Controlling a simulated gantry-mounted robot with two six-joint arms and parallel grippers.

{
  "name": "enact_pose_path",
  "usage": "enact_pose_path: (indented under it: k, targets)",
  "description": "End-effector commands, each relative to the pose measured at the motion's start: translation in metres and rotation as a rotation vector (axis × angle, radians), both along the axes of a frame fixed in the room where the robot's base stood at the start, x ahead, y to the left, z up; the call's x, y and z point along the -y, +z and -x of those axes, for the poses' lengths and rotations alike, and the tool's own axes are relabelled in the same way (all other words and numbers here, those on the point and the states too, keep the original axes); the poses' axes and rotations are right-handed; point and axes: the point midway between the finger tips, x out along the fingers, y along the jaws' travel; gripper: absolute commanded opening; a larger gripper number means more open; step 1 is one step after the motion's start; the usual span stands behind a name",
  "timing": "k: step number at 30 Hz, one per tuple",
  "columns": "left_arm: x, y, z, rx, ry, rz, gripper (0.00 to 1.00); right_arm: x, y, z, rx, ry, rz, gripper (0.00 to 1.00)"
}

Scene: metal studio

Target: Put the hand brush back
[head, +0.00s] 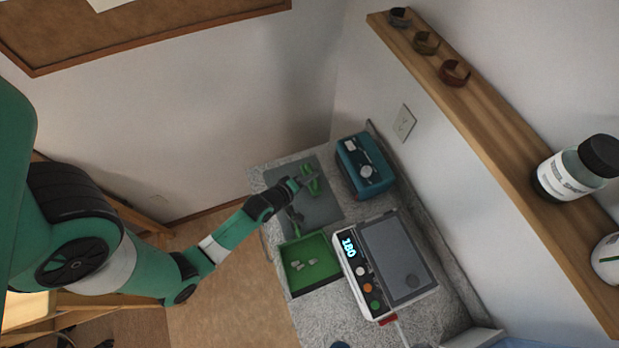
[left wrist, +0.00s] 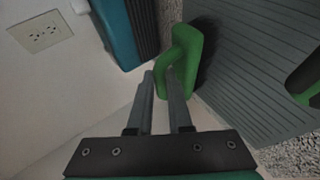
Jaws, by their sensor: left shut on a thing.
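A green hand brush (head: 312,183) is at the far part of a grey ribbed mat (head: 324,207) on the speckled counter. My left gripper (head: 299,184) is shut on its green handle. In the left wrist view the brush (left wrist: 184,50) is at the fingertips of the gripper (left wrist: 165,76); I cannot tell whether it touches the mat (left wrist: 255,60). My right gripper is not in view.
Another green item (head: 294,222) lies near the mat's left edge. A teal box (head: 352,178) stands right of the mat. A wooden shelf (head: 490,120) runs along the wall.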

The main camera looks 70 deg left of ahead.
Motion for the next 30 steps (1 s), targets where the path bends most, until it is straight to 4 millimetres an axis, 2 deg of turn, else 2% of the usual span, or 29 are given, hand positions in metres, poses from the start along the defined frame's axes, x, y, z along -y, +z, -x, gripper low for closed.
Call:
enact_pose_path:
  k: [2,3,8,17,19,23,30]
  targets:
    - [0.0,-0.003,0.0,0.0,0.0,0.0,0.0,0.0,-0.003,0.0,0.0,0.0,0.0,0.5]
    - [0.0,-0.004,0.0,-0.001,0.0,0.0,0.19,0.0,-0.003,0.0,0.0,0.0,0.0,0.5]
    - [0.0,-0.003,0.0,-0.001,0.0,0.0,0.47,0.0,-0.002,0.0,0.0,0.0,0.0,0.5]
    - [0.0,0.002,0.001,-0.004,0.0,0.002,0.47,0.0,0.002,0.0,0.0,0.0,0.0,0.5]
    - [0.004,0.003,0.008,-0.005,0.0,0.003,0.47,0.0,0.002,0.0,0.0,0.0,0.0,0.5]
    - [0.014,0.018,0.027,-0.004,0.001,0.003,0.47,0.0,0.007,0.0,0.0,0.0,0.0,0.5]
    - [0.038,0.047,0.071,-0.003,0.001,0.002,0.47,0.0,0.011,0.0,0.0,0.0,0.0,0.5]
